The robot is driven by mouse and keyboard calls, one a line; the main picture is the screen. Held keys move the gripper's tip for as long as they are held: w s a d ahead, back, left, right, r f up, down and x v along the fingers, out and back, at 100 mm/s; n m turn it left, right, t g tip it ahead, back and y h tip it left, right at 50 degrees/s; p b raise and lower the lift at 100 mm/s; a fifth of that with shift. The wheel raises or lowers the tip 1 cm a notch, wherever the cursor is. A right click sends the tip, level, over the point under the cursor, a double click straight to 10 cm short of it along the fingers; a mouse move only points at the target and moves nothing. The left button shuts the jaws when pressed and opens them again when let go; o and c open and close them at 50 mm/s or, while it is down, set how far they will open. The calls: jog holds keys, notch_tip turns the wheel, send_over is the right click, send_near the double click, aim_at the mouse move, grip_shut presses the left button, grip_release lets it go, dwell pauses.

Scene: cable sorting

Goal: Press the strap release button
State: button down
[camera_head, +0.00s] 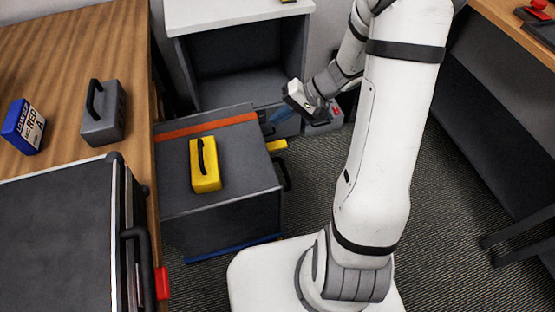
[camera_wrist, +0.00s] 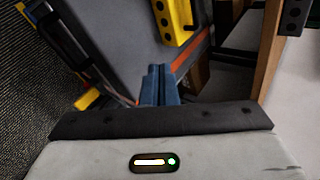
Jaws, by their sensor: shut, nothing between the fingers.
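A dark grey case (camera_head: 222,205) stands on the floor with an orange strap (camera_head: 205,126) across its top. It also shows in the wrist view (camera_wrist: 118,38), with part of the strap (camera_wrist: 190,54). A yellow tab (camera_head: 277,145) sticks out from the case's right side near the strap; it shows at left in the wrist view (camera_wrist: 88,99). I cannot tell for sure which part is the strap release button. My gripper (camera_head: 266,122) is shut and empty, its blue fingers (camera_wrist: 160,70) together near the strap end of the case. Contact cannot be told.
A yellow block with a black handle (camera_head: 204,168) sits on the case. A black side handle (camera_head: 282,174) juts out at right. A wooden table (camera_head: 75,65) borders the left, and an open grey cabinet (camera_head: 242,18) stands behind.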

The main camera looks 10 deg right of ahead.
jog(key=w+d+f+m+t+b, duration=0.2)
jog(key=d+f+b, duration=0.2)
jog(key=f, duration=0.9)
jog(key=w+d+f+m+t+b, duration=0.2)
jog(key=w+d+f+t+b, duration=0.1)
jog(key=f, duration=1)
jog(key=w+d+f+m+t+h+b, duration=0.1)
jog(key=d+f+b, duration=0.4)
jog(key=f, duration=0.8)
jog(key=shift+w+f+m+t+b, duration=0.25)
jog(key=shift+w+m+t+b, duration=0.5)
jog(key=shift+m+b, duration=0.2)
jog(key=shift+a, duration=0.15)
jog(key=b+x, duration=0.4)
jog(key=x, duration=1)
jog(key=shift+b, duration=0.3)
jog(key=shift+r, duration=0.1)
